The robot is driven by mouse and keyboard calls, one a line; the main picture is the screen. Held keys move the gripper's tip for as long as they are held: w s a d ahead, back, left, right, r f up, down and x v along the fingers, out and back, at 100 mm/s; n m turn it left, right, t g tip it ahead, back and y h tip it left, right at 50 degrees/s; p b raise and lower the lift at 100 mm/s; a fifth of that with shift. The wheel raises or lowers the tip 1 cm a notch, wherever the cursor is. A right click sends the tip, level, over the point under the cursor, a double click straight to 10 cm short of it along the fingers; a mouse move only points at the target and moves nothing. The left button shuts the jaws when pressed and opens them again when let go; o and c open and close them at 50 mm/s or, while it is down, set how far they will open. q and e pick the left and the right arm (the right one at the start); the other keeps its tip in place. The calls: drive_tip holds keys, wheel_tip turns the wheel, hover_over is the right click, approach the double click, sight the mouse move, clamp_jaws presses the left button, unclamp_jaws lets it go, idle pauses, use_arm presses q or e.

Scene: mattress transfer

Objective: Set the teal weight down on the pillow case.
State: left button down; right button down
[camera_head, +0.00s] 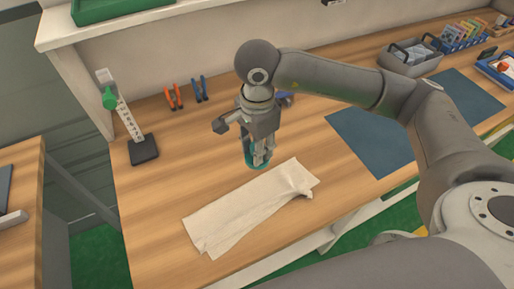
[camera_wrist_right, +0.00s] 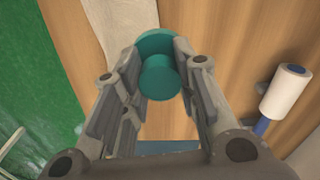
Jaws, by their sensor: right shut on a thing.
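The teal weight (camera_wrist_right: 158,82) is a round stepped piece between the fingers of my right gripper (camera_wrist_right: 157,80) in the right wrist view. In the head view my right gripper (camera_head: 259,160) points down, shut on the weight, and only a little teal (camera_head: 252,164) shows below the fingers. The pillow case (camera_head: 240,213) is a cream cloth lying flat on the wooden table, with a bunched right end. The weight is just beyond its far edge in the head view; I cannot tell its height above the table. The cloth also shows in the right wrist view (camera_wrist_right: 112,25). My left gripper is not in view.
A height gauge with a green knob (camera_head: 121,115) stands at the table's left end. Red pliers (camera_head: 173,97) and blue pliers (camera_head: 199,90) are at the back. A blue mat (camera_head: 362,137) and a grey bin (camera_head: 412,56) are right. A white roll (camera_wrist_right: 287,90) shows in the wrist view.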

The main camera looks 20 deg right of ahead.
drive_tip(key=w+f, duration=0.1)
drive_tip(key=f, duration=0.1)
drive_tip(key=w+d+f+p, duration=0.1)
drive_tip(key=w+f, duration=0.1)
drive_tip(key=w+d+f, duration=0.1)
drive_tip(key=shift+w+f, duration=0.3)
drive_tip(key=shift+f, duration=0.1)
drive_tip(key=shift+d+f+p, duration=0.1)
drive_tip(key=shift+f+p, duration=0.2)
drive_tip(key=shift+p, duration=0.25)
wheel_tip(320, 180, down, 2)
drive_tip(key=shift+f+p, duration=0.1)
drive_tip(key=shift+p, duration=0.45)
drive_tip(key=shift+w+f, duration=0.1)
drive_tip(key=shift+f, duration=0.1)
drive_tip(key=shift+f, duration=0.2)
drive_tip(key=c, duration=1.1)
unclamp_jaws()
drive_tip(key=shift+c, duration=0.2)
